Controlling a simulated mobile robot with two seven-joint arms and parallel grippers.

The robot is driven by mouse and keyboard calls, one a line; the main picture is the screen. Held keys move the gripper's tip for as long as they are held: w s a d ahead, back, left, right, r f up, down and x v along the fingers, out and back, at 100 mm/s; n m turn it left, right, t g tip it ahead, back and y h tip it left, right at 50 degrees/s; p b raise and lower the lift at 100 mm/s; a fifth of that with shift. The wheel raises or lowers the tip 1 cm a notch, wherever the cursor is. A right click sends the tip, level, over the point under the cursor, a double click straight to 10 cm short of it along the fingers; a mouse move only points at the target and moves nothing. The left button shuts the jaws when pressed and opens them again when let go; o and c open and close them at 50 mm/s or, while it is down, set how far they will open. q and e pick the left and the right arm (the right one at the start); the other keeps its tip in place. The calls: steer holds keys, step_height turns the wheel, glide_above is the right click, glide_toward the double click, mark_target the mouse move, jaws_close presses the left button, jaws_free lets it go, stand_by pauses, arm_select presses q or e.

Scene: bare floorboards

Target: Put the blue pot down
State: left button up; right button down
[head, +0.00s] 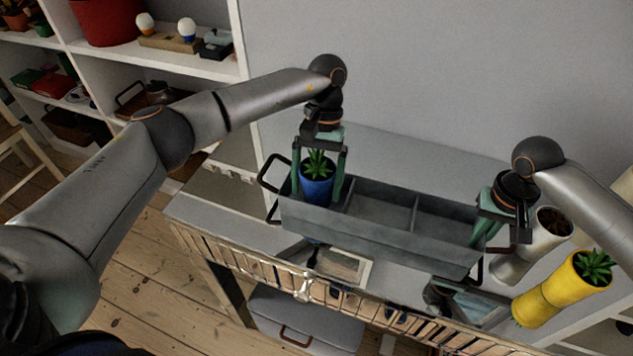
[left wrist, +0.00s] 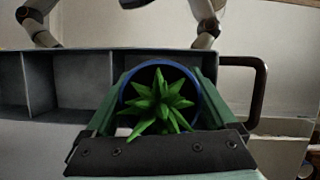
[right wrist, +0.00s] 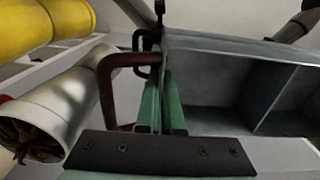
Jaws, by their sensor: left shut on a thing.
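The blue pot (head: 316,188) holds a green spiky plant and is between the fingers of my left gripper (head: 319,176), which is shut on it. The pot is at the left end compartment of the grey caddy (head: 378,240); whether its base touches the caddy floor is hidden. In the left wrist view the blue pot's rim (left wrist: 125,93) shows around the plant, between the green fingers. My right gripper (head: 490,222) is at the caddy's right end. In the right wrist view its fingers (right wrist: 163,105) are close together by the end wall and handle; whether they clamp the wall is unclear.
The caddy's other compartments (head: 385,203) look empty. A framed picture (head: 343,265) is in front of the caddy. Shelves stand at the left.

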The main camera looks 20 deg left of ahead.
arm_select(q)
steer(key=o, duration=1.6)
steer(key=shift+f, duration=0.15)
steer(key=v, duration=1.2)
arm_select(e)
steer(key=c, duration=1)
jaws_free()
